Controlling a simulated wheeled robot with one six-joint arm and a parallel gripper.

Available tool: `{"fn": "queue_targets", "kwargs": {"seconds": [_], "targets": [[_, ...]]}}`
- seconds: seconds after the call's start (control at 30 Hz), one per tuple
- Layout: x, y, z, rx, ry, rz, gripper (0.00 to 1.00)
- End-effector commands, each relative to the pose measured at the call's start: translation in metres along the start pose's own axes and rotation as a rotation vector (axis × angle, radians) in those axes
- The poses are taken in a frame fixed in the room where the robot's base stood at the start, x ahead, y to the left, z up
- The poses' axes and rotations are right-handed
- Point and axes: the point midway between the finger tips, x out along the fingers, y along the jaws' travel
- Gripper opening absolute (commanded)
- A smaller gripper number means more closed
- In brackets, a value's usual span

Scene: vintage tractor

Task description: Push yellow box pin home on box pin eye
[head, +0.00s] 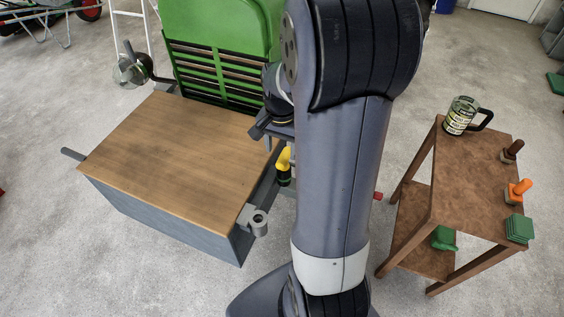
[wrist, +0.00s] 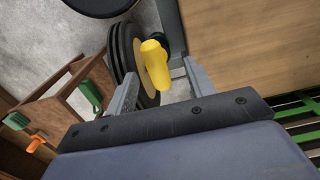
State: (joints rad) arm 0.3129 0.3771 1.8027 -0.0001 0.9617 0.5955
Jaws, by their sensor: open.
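The yellow box pin (head: 284,159) stands beside the front right side of the wooden-topped box (head: 180,160), with a dark part below it. In the wrist view its rounded yellow head (wrist: 154,62) shows between the two grey fingers of my gripper (wrist: 162,72), with space on both sides. The gripper (head: 269,128) is open and holds nothing; in the head view it is just above the pin, partly behind my arm. I cannot make out the eye under the pin or how deep the pin sits. A grey ring-shaped fitting (head: 259,222) is on the box's near corner.
A brown side table (head: 470,180) at right carries a mug (head: 461,114), a dark-handled tool, an orange-handled tool (head: 518,191) and a green stack (head: 519,229). The green tractor body (head: 220,45) rises behind the box. A dark ribbed wheel (wrist: 122,55) is near the pin. Concrete floor is clear in front.

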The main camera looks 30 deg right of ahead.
Motion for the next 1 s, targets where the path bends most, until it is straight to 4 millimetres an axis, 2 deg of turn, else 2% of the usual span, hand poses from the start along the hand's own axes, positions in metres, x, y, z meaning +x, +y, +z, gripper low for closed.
{"fn": "queue_targets", "kwargs": {"seconds": [0.13,0.43,0.73,1.0], "targets": [[0.009,0.001,0.0,0.0,-0.003,0.002,0.51],[0.046,0.002,-0.002,0.0,-0.003,0.002,0.51],[0.052,0.002,-0.002,0.0,0.0,0.0,0.51],[0.052,0.002,-0.002,0.0,0.0,0.0,0.31]]}}
